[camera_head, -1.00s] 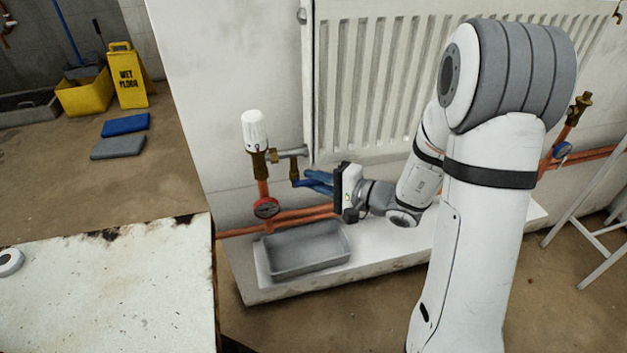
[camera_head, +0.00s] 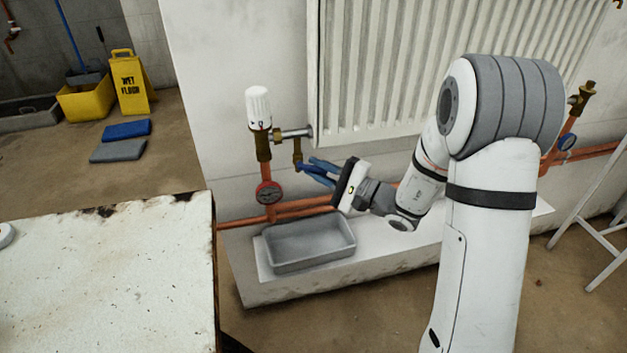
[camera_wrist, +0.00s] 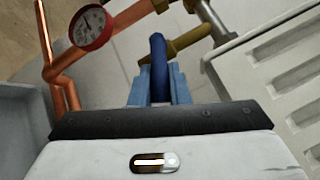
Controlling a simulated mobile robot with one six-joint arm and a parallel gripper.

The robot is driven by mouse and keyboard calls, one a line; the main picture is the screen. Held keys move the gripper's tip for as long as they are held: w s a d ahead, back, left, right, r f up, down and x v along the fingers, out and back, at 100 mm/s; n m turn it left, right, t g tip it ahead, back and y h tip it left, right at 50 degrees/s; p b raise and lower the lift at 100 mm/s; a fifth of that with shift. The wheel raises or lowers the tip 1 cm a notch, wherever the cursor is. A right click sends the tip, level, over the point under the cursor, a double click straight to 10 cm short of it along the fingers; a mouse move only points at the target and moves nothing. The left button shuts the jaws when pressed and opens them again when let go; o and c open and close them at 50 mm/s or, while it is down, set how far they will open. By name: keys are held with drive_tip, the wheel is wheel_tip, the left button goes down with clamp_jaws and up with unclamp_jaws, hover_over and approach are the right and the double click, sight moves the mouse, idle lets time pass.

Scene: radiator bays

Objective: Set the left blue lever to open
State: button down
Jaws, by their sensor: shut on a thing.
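The left blue lever (camera_wrist: 158,62) sits on a brass valve (camera_wrist: 182,44) below the radiator's left end. In the wrist view its dark blue handle runs toward me between the two light blue fingers of my gripper (camera_wrist: 158,92). In the head view my gripper (camera_head: 318,172) is shut on the lever, and the fingers hide most of it. The brass valve body (camera_head: 298,158) shows just left of the fingertips. A second blue lever (camera_head: 566,142) is on the pipe at the right.
A red-rimmed gauge (camera_head: 269,193) is on the copper pipe, with a white thermostatic head (camera_head: 257,107) above. A grey tray (camera_head: 310,244) stands below my gripper on a ledge. The radiator (camera_head: 400,70) is close above. A worn white table (camera_head: 110,270) fills the lower left.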

drive_tip(key=shift+f+m+t+y+b, duration=0.4)
drive_tip(key=shift+f+m+b, duration=0.1)
drive_tip(key=shift+m+b, duration=0.2)
drive_tip(key=shift+s+a, duration=0.1)
drive_tip(key=c, duration=1.6)
unclamp_jaws()
drive_tip(key=shift+r, duration=0.1)
drive_tip(key=shift+c, duration=0.2)
drive_tip(key=shift+s+d, duration=0.15)
drive_tip(key=shift+d, duration=0.15)
drive_tip(key=p+v, duration=0.1)
drive_tip(key=v, duration=0.6)
drive_tip(key=shift+o, duration=0.2)
